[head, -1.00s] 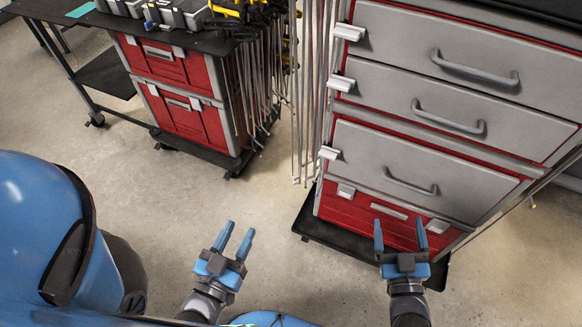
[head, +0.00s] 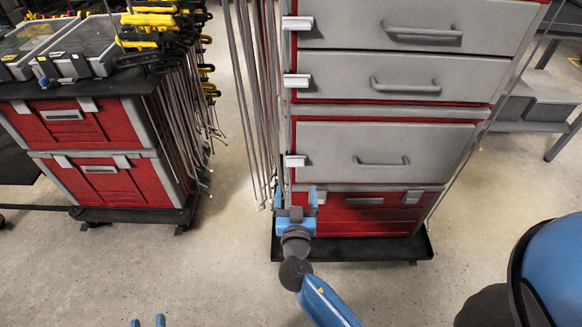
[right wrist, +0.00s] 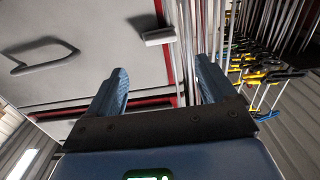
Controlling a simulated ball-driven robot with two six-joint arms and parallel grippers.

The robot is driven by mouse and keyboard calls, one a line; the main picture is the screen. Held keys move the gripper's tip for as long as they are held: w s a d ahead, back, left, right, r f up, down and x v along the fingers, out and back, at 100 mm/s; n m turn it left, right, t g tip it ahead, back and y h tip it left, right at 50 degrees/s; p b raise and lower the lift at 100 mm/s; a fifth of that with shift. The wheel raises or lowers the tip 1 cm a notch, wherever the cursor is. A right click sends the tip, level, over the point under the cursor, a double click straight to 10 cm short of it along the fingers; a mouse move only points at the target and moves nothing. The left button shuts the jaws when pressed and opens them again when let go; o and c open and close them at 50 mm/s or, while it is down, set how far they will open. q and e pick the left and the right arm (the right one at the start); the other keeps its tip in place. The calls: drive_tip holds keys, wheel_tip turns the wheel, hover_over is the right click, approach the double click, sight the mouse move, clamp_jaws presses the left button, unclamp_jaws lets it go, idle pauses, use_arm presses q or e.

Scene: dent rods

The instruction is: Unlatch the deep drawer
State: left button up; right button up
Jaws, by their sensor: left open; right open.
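The deep drawer (head: 372,143) is the tall grey front low in the right cabinet, with a bar handle (head: 381,161). Its pale latch (head: 295,161) sits at the drawer's left edge. My right gripper (head: 299,195) is open and empty just below that latch, apart from it. In the right wrist view, the latch (right wrist: 158,36) appears ahead between the open fingers (right wrist: 161,85), with the drawer front to the left. Only the fingertips of my left gripper (head: 148,321) show at the bottom edge, spread and empty.
Two shallower drawers (head: 405,82) with their own latches are above. A red case (head: 366,213) sits below on a black wheeled base (head: 350,250). Long rods (head: 252,100) hang just left of the cabinet. A cart with red boxes (head: 90,122) stands left. The floor in front is clear.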

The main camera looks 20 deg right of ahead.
sight(295, 166)
drive_tip(key=x, duration=1)
drive_tip(key=shift+w+p, duration=0.2)
drive_tip(key=shift+p, duration=0.1)
drive_tip(key=c, duration=1.1)
drive_tip(key=shift+o, duration=0.2)
